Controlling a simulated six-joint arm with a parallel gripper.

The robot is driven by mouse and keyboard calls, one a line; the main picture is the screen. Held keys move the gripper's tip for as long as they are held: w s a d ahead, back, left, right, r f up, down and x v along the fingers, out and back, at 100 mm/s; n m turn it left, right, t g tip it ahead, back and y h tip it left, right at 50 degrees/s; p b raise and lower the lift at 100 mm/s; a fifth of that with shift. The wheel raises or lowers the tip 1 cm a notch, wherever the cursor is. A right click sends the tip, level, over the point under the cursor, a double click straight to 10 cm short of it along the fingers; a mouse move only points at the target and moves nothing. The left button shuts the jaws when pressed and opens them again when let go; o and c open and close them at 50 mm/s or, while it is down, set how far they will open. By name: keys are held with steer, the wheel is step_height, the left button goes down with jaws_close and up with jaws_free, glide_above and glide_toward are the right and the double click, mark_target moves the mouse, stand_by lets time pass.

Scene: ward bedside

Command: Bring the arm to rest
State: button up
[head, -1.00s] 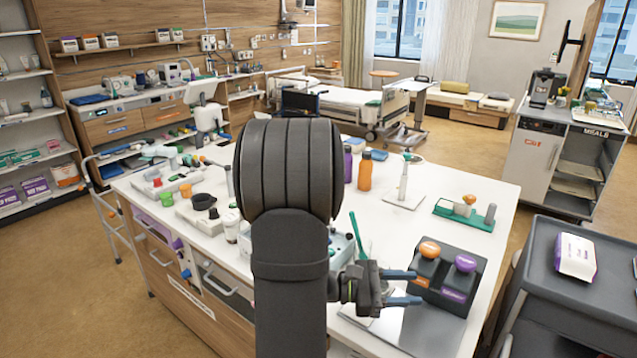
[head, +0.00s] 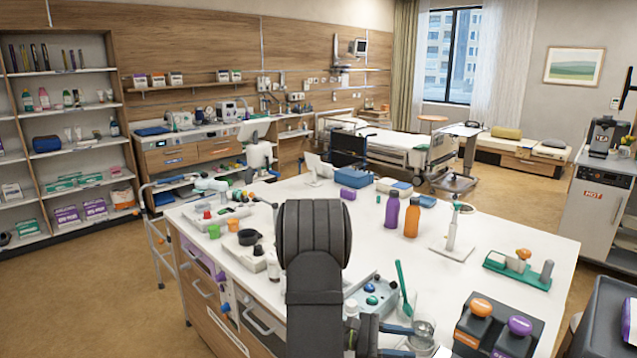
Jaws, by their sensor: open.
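My arm (head: 312,250) rises in the lower middle of the head view, in front of the white counter (head: 560,262). My gripper (head: 411,341) shows at the bottom edge, right of the arm. Its two blue fingers point right and are apart, with nothing seen held between them. The lower finger is close to the picture's bottom edge. A metal cup (head: 424,331) shows just beside the fingertips; I cannot tell if they touch.
A dark box with an orange and a purple knob (head: 483,331) stands right of the gripper. A pale blue case (head: 372,303) and a green-handled tool (head: 402,280) are close behind it. Purple (head: 392,210) and orange (head: 411,217) bottles stand farther back. Counter right of them is partly clear.

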steer(key=shift+s+f, duration=0.1)
steer(key=shift+f, duration=1.05)
